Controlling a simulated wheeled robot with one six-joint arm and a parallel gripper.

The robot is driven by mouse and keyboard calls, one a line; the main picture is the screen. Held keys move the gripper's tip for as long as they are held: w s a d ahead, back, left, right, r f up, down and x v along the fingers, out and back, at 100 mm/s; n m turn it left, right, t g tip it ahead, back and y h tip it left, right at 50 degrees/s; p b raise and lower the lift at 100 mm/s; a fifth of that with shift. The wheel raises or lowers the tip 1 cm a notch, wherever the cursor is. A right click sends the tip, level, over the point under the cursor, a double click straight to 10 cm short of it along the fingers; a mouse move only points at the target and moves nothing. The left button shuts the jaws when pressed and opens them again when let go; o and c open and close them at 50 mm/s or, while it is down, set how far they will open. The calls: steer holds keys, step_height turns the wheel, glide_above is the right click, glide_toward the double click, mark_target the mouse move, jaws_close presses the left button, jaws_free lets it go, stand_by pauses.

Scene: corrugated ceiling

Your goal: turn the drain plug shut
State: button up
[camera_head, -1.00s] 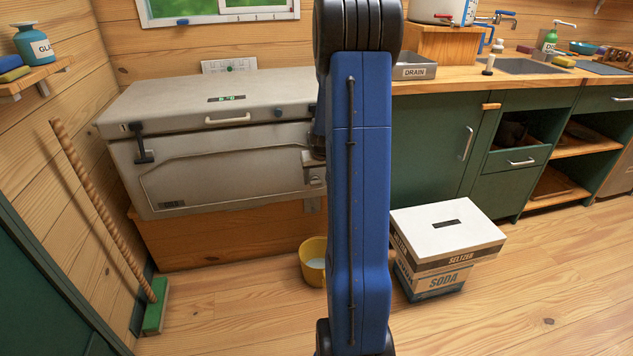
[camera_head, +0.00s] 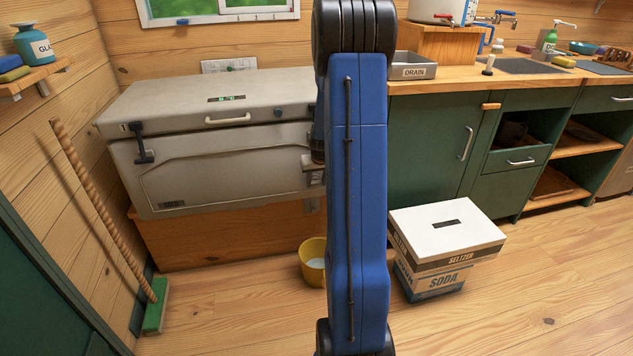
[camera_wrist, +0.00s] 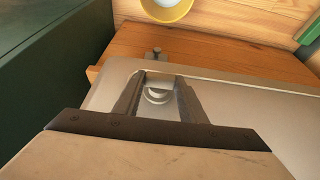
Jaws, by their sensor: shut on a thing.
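The drain plug (camera_wrist: 157,96) is a small round light-grey knob with a raised bar across it, on the grey face of the cooler. My gripper (camera_wrist: 159,80) is at it in the wrist view, one dark finger on each side, shut on the plug. The cooler (camera_head: 225,165) is a large pale-grey chest with its lid down, standing on a wooden base. In the head view my blue arm hides the plug and my gripper. I cannot tell from the knob's look how far it is turned.
A yellow bucket (camera_head: 313,270) with pale liquid stands on the floor below the cooler's right end. A white-topped soda box (camera_head: 447,230) stands right of my arm. Green cabinets (camera_head: 430,150) adjoin the cooler. A green broom (camera_head: 155,310) leans at left. The front floor is open.

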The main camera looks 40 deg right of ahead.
steer(key=shift+s+d+t+y, duration=0.15)
steer(key=shift+t+y, duration=0.25)
steer(key=shift+y, duration=0.4)
steer(key=shift+s+d+f+m+t+y, duration=0.1)
steer(key=shift+d+m+t+y, duration=0.15)
steer(key=shift+t+y, duration=0.25)
steer(key=shift+d+f+m+t+y, duration=0.1)
steer(key=shift+m+t+y, duration=0.2)
steer(key=shift+y, duration=0.3)
steer(key=y, duration=0.1)
steer(key=t+y, duration=0.2)
steer(key=shift+s+d+f+m, duration=0.15)
steer(key=shift+d+m, duration=0.1)
steer(key=shift+m, duration=0.1)
steer(key=t+y, duration=0.1)
steer(key=m+t+y, duration=0.1)
steer(key=y, duration=0.1)
steer(key=shift+s+d+f+t, duration=0.15)
steer(key=shift+f+t, duration=0.25)
steer(key=shift+f+m+t+y, duration=0.2)
steer(key=shift+m+t+y, duration=0.2)
steer(key=shift+t+y, duration=0.45)
steer(key=shift+f+m+t+y, duration=0.2)
steer(key=shift+m+t+y, duration=0.2)
steer(key=shift+t+y, duration=0.4)
steer(key=o, duration=1.1)
steer(key=shift+c, duration=0.2)
